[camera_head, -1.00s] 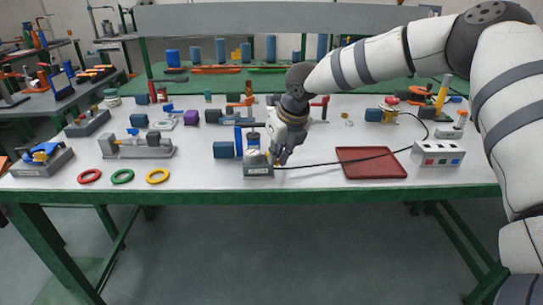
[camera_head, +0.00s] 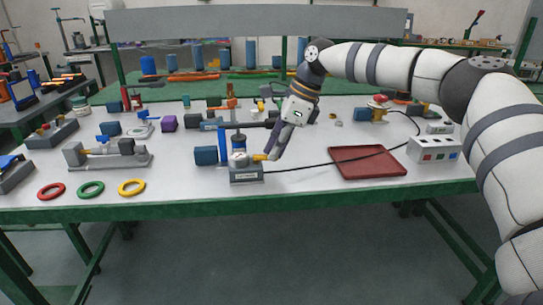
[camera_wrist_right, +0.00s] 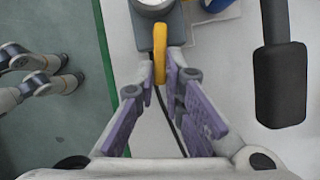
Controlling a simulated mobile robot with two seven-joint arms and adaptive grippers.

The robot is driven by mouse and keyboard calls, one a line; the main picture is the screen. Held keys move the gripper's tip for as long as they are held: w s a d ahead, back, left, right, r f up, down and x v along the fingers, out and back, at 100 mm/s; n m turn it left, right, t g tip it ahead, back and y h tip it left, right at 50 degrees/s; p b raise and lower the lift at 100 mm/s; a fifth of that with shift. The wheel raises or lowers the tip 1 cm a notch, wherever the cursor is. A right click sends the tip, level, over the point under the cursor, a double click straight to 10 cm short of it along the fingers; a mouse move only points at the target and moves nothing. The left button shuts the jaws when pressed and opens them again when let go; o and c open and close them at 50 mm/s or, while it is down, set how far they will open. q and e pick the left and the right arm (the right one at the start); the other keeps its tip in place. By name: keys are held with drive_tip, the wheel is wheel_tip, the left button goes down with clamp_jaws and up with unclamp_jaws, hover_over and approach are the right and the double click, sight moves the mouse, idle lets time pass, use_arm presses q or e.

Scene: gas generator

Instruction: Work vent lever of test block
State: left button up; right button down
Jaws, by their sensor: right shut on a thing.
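The test block (camera_head: 246,175) is a small grey block with a labelled front, near the front edge of the table. A round gauge sits on its top, and a blue post stands behind it. Its yellow vent lever (camera_head: 259,157) sticks out to the right. My right gripper (camera_head: 269,157) comes down from the upper right and is shut on the lever. In the right wrist view the yellow lever (camera_wrist_right: 160,45) lies between the purple-padded fingers, pointing at the grey block. My left gripper is not in view.
A black cable runs from beside the block past the red tray (camera_head: 368,162) on the right. A grey box with coloured buttons (camera_head: 434,150) stands beyond it. A black-handled tool (camera_wrist_right: 281,85) lies right of the fingers in the wrist view. Three coloured rings lie at the left front.

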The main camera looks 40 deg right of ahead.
drive_tip(key=shift+w+d+f+n+g+b, duration=0.1)
drive_tip(key=shift+w+n+g+b, duration=0.15)
drive_tip(key=shift+n, duration=0.2)
drive_tip(key=shift+w+d+n+g+b, duration=0.15)
drive_tip(key=shift+n+b, duration=0.15)
drive_tip(key=shift+n, duration=0.15)
drive_tip(key=c, duration=1.7)
unclamp_jaws()
drive_tip(key=v, duration=1.2)
drive_tip(key=shift+d, duration=0.15)
